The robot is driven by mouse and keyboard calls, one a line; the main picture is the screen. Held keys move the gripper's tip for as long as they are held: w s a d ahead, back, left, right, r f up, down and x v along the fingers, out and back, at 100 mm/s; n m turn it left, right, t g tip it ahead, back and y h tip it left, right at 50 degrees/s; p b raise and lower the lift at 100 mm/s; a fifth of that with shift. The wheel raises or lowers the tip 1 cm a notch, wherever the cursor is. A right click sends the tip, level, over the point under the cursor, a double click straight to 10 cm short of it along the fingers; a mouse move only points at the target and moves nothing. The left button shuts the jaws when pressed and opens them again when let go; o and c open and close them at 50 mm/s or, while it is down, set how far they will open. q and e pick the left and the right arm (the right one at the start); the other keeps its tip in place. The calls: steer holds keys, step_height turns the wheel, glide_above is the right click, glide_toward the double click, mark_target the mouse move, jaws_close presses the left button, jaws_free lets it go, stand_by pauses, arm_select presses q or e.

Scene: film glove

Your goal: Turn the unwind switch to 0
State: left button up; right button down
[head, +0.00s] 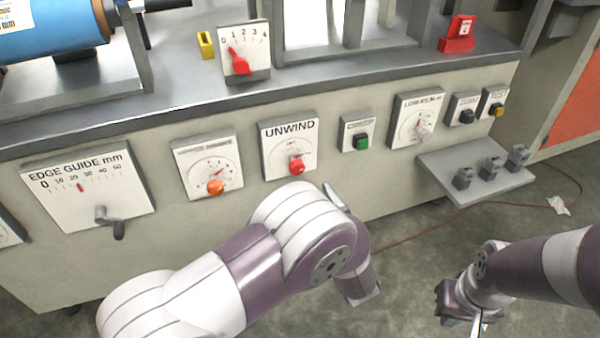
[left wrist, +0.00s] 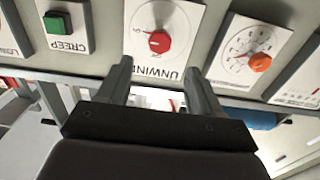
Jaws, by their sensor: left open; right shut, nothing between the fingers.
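The UNWIND switch plate (head: 279,136) is on the front of the machine, with a red knob (head: 296,166) and a small scale too blurred to read. In the left wrist view the plate appears upside down, and the red knob (left wrist: 159,41) lies beyond the fingertips, roughly between them. My left gripper (left wrist: 157,70) is open and empty, facing the plate; I see no contact with the knob. In the head view its fingers are mostly hidden behind my own arm. My right gripper (head: 477,322) is shut and empty, low at the right, away from the panel.
An orange-knob dial (head: 215,187) sits left of UNWIND and a green CREEP button (head: 362,142) right of it. Further right are a LOWER dial (head: 416,121) and a shelf (head: 465,185) with small grey parts. An EDGE GUIDE crank (head: 110,222) is at left.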

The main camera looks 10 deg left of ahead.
mark_target(298, 171)
arm_select(q)
steer(key=b+x, duration=0.1)
steer(key=x, duration=0.2)
steer(key=b+x, duration=0.2)
steer(key=x, duration=0.1)
steer(key=b+x, duration=0.1)
steer(key=x, duration=0.2)
steer(key=shift+w+a+f, duration=0.15)
steer(key=shift+f, duration=0.1)
steer(key=shift+w+a+r+b, duration=0.2)
steer(key=shift+w+a+b, duration=0.1)
steer(key=shift+w+b, duration=0.15)
steer(key=c, duration=1)
